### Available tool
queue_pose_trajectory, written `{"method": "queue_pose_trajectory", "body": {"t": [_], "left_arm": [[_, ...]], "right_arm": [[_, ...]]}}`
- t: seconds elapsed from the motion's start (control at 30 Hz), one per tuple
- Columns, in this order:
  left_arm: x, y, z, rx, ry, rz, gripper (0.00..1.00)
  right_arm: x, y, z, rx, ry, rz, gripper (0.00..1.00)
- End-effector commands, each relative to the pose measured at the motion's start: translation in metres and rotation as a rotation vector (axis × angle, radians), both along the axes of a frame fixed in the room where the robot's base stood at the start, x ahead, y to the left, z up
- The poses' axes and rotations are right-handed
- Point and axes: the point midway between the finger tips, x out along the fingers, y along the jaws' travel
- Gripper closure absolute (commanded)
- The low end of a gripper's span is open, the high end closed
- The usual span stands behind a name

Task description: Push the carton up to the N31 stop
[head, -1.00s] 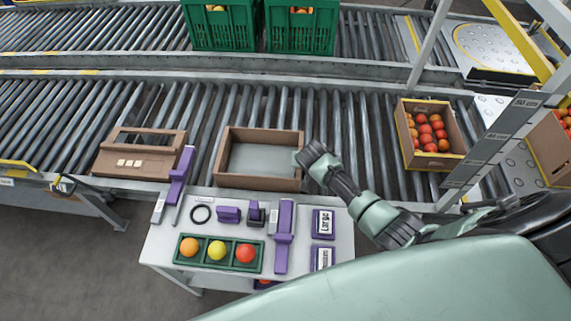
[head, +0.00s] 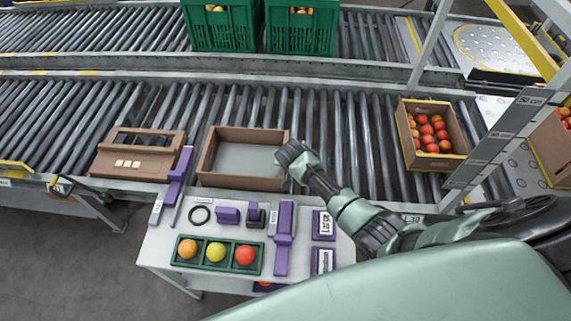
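An open, empty brown carton (head: 240,183) sits on the near roller conveyor, in the middle of the head view. My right gripper (head: 287,155) is at the carton's right wall, seemingly touching it from outside. Whether its fingers are open or shut cannot be made out. A purple upright bracket (head: 179,175) stands at the conveyor's near edge, just left of the carton, with a narrow gap between them. No N31 marking is readable, so I cannot tell if this bracket is that stop. My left gripper is not in view.
Another brown box (head: 130,174) with a slotted top lies left of the bracket. A carton of tomatoes (head: 410,158) stands to the right. A side table (head: 160,246) in front holds purple tools and a green tray (head: 217,267) of fruit. Green crates (head: 222,40) stand behind.

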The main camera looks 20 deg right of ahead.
Motion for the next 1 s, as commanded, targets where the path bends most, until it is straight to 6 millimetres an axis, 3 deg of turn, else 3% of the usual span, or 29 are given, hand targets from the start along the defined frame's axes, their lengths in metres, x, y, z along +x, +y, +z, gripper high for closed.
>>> {"method": "queue_pose_trajectory", "body": {"t": [0.6,1.0], "left_arm": [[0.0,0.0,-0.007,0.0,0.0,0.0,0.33],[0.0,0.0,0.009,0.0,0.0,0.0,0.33]], "right_arm": [[0.012,0.021,0.0,0.001,-0.001,0.0,1.0],[0.001,0.001,0.002,0.0,0.001,-0.001,1.0]]}}
